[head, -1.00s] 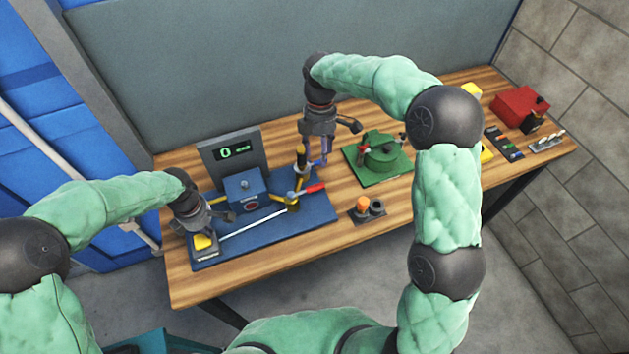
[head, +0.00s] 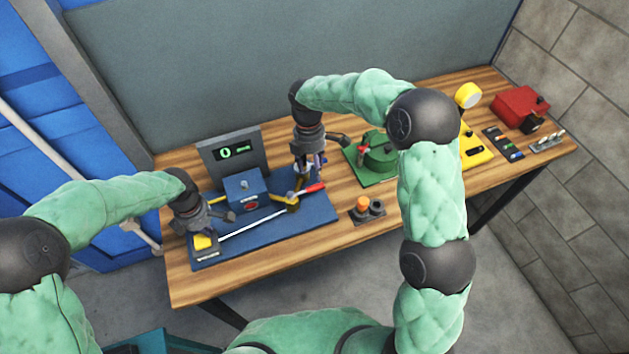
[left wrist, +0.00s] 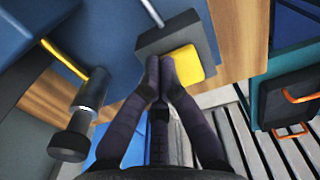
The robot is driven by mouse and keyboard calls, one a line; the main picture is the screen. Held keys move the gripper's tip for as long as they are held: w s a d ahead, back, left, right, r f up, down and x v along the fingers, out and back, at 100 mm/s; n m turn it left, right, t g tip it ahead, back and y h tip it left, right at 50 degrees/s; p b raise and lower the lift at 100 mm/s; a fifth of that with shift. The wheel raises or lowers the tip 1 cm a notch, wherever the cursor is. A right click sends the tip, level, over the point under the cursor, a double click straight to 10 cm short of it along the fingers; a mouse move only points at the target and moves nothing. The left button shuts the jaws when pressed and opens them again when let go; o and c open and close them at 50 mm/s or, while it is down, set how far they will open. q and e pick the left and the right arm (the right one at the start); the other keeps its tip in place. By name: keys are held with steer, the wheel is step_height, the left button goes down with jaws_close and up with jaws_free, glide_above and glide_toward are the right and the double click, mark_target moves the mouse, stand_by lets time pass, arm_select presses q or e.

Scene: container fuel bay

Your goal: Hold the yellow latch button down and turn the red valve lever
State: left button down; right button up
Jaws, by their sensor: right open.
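The yellow latch button (head: 203,242) sits on a grey block at the front left of the blue board (head: 315,212). It also shows in the left wrist view (left wrist: 190,65). My left gripper (left wrist: 160,63) has its fingertips together, empty, at the button's edge and overlapping it; how far the button is pressed I cannot tell. The red valve lever (head: 313,188) lies at the board's right side, beside yellow pipework (head: 280,197). My right gripper (head: 308,168) is open, pointing down just above the lever's inner end. It hides the upright yellow-and-black part there, and contact is unclear.
A grey panel with a green display (head: 232,152) stands behind a blue box (head: 245,190). A thin rod (head: 240,226) runs from the button block to the valve. Right of the board are a small orange-topped part (head: 362,204) and a green fixture (head: 377,157).

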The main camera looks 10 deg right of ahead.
mark_target(307, 190)
steer(key=f, duration=0.4)
steer(key=s+f, duration=0.1)
steer(key=f, duration=0.1)
steer(key=shift+s+d+f, duration=0.1)
steer(key=shift+d+f, duration=0.05)
steer(key=shift+f, duration=0.1)
steer(key=shift+c, duration=0.3)
jaws_close()
